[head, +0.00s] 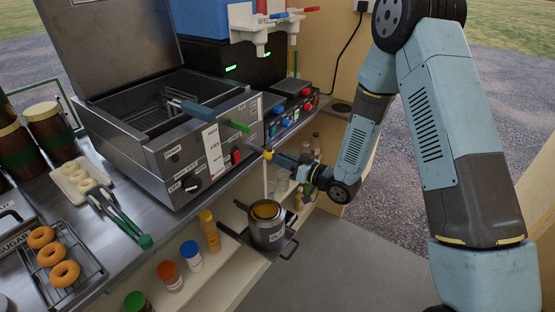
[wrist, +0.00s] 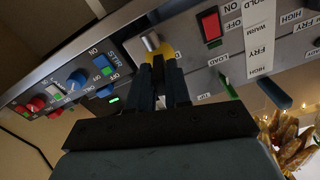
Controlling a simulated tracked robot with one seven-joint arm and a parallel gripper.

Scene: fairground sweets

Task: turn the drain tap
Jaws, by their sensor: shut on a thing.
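The drain tap has a yellow handle (head: 268,154), seen at the front right corner of the steel fryer (head: 178,198) in the head view. In the wrist view the yellow handle (wrist: 164,49) sits beside a pale metal fitting (wrist: 149,42) under the control panel. My gripper (head: 275,157) reaches in from the right, its fingers shut on the tap handle. In the wrist view its dark fingers (wrist: 166,62) meet the handle and hide its lower part. A lidless pot (head: 267,233) with amber contents stands on the shelf below.
A red rocker switch (wrist: 210,26) and a green lever (wrist: 228,86) are close to my fingers. A panel of knobs (head: 287,120) lies right of the tap. Sauce bottles (head: 209,232) stand on the lower shelf. Doughnuts and tongs (head: 118,215) lie on the counter.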

